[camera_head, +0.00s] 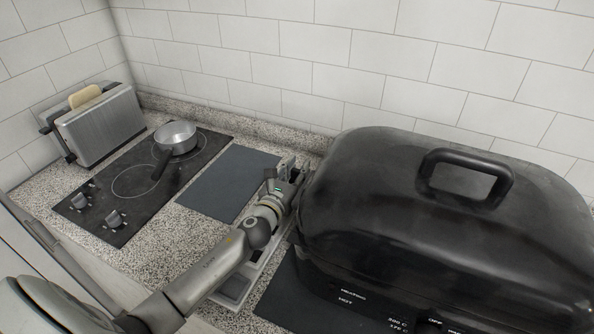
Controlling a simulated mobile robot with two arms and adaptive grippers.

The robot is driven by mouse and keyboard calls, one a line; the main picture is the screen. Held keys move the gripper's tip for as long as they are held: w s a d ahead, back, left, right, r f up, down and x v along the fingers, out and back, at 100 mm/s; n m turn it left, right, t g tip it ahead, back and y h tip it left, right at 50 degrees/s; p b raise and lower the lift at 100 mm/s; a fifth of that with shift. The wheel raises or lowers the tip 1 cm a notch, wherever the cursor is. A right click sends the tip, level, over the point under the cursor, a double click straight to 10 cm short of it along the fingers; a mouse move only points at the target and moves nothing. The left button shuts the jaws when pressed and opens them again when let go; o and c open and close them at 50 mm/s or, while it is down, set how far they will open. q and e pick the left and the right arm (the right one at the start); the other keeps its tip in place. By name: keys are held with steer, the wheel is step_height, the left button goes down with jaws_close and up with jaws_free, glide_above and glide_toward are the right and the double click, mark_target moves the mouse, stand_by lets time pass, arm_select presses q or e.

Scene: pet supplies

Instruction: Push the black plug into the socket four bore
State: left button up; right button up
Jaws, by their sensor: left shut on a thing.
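My left gripper (286,174) reaches over the counter to the left side of the large black roaster. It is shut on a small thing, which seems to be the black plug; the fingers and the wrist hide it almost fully. A pale strip-like unit with grey parts (235,288) lies under and beside my left forearm, along the roaster's side. It may carry the sockets, but my arm covers much of it and I cannot make out socket four. Whether the plug touches a socket cannot be seen. My right gripper is out of view.
The bulky black roaster (400,190) fills the right side, close to my gripper. A dark grey mat (228,183) lies bare on the left. Beyond it are a black cooktop (118,212) with a steel pot (176,137) and a toaster (103,125). A tiled wall closes the back.

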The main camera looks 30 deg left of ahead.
arm_select(q)
steer(key=shift+f, duration=0.25)
steer(key=o, duration=1.1)
steer(key=shift+s+f, duration=0.1)
steer(key=shift+f, duration=0.05)
steer(key=shift+d, duration=0.1)
